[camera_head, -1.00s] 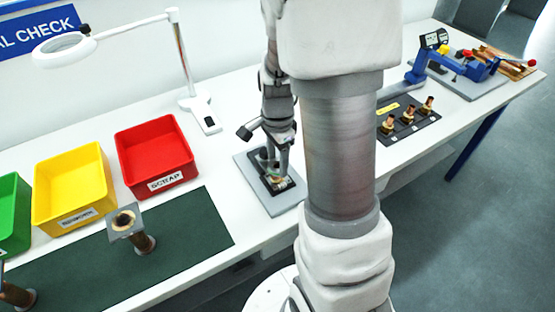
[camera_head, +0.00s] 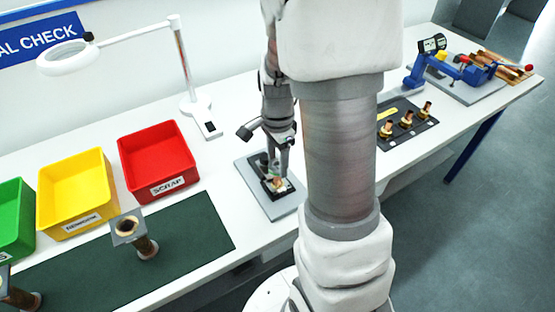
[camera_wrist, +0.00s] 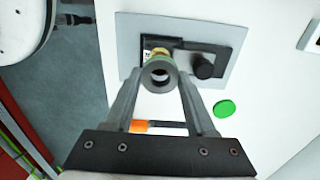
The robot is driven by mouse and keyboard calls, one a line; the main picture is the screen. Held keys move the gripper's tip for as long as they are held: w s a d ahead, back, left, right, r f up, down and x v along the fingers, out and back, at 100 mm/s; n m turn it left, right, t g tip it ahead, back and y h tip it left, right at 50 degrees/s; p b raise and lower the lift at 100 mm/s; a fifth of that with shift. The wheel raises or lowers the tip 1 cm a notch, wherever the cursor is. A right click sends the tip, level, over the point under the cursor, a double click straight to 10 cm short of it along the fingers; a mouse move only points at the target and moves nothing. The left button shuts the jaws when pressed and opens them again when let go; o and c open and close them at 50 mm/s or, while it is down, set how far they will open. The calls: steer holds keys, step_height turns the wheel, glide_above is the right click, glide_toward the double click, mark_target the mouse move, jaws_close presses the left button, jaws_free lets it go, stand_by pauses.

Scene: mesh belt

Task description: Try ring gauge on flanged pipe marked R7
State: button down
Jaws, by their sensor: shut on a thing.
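My gripper (camera_wrist: 158,80) is shut on a grey ring (camera_wrist: 158,75), which looks like the ring gauge. In the wrist view the ring sits directly over a brass-coloured part (camera_wrist: 160,52) at a black fixture (camera_wrist: 205,48); I cannot tell whether it is around that part or just above it. In the head view my gripper (camera_head: 275,172) points down at the fixture, with a small copper-coloured piece (camera_head: 279,184) showing below it. Larger pipes with a square flange (camera_head: 127,227) stand on the green mat. No R7 mark is readable.
The fixture stands on a grey plate (camera_head: 285,207). Red (camera_head: 160,165), yellow (camera_head: 75,195) and green (camera_head: 12,225) bins stand left, near a magnifier lamp (camera_head: 188,75). A black rack (camera_head: 420,127) holds three copper fittings at right. A green disc (camera_wrist: 224,108) lies near the plate.

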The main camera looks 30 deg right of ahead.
step_height(320, 180, up, 6)
steer(key=p, duration=0.5)
steer(key=shift+d, duration=0.1)
stand_by(0.4)
